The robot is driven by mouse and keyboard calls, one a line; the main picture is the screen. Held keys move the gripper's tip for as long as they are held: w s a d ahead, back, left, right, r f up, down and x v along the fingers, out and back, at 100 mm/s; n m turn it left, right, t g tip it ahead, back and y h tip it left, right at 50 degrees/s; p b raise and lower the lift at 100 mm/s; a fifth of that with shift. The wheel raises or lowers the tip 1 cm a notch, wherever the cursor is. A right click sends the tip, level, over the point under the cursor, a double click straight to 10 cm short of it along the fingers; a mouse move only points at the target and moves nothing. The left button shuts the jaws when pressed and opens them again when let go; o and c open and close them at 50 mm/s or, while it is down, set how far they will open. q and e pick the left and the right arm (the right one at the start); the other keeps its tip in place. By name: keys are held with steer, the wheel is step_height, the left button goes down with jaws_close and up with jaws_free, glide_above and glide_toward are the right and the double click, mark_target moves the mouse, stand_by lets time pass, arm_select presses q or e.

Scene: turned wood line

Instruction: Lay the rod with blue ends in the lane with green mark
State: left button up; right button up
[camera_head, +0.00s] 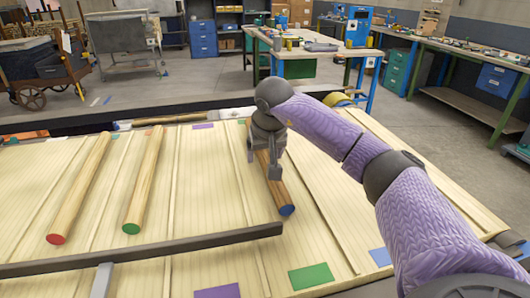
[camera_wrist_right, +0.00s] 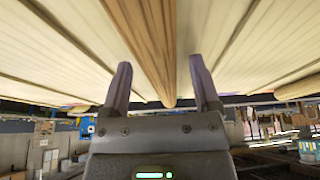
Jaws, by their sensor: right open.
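The rod with blue ends (camera_head: 278,191) lies lengthwise on the slatted wooden board, its near end blue. Its far part is hidden behind my right gripper. In the head view it lines up with the lane with the green mark (camera_head: 312,276), behind that mark. My right gripper (camera_head: 262,169) is open over the rod. In the right wrist view the rod (camera_wrist_right: 148,45) runs between the two spread fingers (camera_wrist_right: 160,85), with gaps visible on both sides. My left gripper is not in view.
A red-ended rod (camera_head: 83,187) and a green-ended rod (camera_head: 145,182) lie to the left. A dark bar (camera_head: 140,250) crosses the board in front of them. A purple mark (camera_head: 217,292) and a blue mark (camera_head: 380,257) flank the green one. The board right of the rod looks clear.

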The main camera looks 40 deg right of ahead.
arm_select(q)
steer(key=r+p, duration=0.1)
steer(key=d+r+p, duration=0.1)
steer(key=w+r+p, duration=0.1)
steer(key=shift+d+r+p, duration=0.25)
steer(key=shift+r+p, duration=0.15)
arm_select(e)
steer(key=v, duration=1.2)
steer(key=shift+r, duration=0.15)
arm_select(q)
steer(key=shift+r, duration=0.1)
arm_select(e)
steer(key=shift+r, duration=0.1)
